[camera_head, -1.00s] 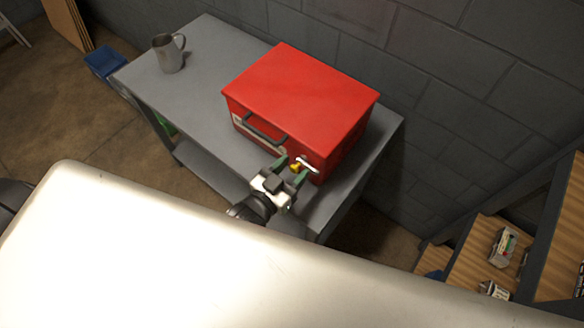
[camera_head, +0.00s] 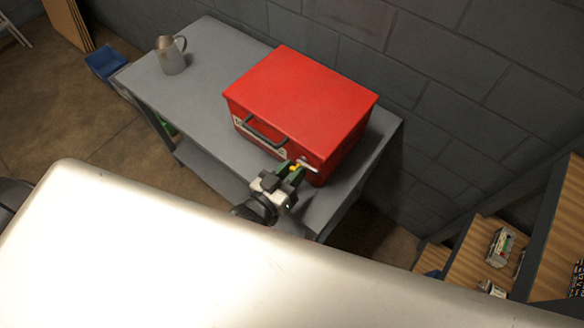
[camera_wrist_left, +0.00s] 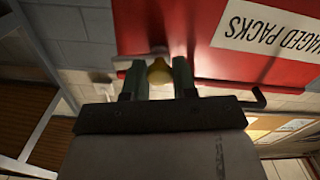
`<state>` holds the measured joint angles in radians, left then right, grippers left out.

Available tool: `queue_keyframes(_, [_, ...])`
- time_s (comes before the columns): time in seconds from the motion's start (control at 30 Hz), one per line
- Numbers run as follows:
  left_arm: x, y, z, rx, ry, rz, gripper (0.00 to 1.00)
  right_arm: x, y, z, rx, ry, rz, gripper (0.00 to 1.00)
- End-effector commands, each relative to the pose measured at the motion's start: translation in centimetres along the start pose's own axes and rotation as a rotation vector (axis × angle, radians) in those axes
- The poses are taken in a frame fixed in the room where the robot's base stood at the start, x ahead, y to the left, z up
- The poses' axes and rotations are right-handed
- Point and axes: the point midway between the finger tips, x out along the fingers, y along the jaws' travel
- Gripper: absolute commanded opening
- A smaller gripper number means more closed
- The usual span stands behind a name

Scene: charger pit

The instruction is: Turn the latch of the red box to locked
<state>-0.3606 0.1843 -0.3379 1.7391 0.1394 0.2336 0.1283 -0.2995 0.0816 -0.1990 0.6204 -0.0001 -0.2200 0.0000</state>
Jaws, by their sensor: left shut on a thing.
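The red box (camera_head: 301,97) stands closed on the grey table, with a dark handle (camera_head: 264,133) on its front face. Its latch, a metal lever (camera_head: 308,165) with a yellow part, is at the right end of the front face. My left gripper (camera_head: 292,170) is at the latch, its green fingers closed on the yellow part. In the left wrist view the fingers (camera_wrist_left: 159,80) sit on both sides of the yellow knob (camera_wrist_left: 160,72), against the red face (camera_wrist_left: 180,35) with a white label. My right gripper is not in view.
A grey metal jug (camera_head: 173,58) stands at the left end of the grey table (camera_head: 215,50). A block wall (camera_head: 440,80) is close behind. Wooden shelves (camera_head: 480,265) with small goods are at the lower right. A blue bin (camera_head: 105,63) is at the left.

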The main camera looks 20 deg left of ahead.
Motion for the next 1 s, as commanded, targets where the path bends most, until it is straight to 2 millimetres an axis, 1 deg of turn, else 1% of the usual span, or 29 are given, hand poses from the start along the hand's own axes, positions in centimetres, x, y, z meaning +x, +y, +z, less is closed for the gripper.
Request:
queue_keyframes(0.03, [0.0, 0.0, -0.2, -0.042, -0.002, 0.0, 0.04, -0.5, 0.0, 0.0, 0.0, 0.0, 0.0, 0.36])
queue_keyframes(0.1, [0.0, 0.0, -0.2, -0.106, -0.003, 0.0, 0.04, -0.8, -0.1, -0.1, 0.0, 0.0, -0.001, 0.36])
queue_keyframes(0.4, [0.0, -0.1, -0.1, -0.393, -0.002, 0.0, 0.04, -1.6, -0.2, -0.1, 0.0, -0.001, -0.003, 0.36])
queue_keyframes(0.7, [0.0, -0.2, 0.1, -0.679, -0.002, 0.0, 0.04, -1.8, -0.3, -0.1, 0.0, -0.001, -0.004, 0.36])
queue_keyframes(1.0, [0.0, -0.3, 0.2, -0.961, -0.001, 0.0, 0.04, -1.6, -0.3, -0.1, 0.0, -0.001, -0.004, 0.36])
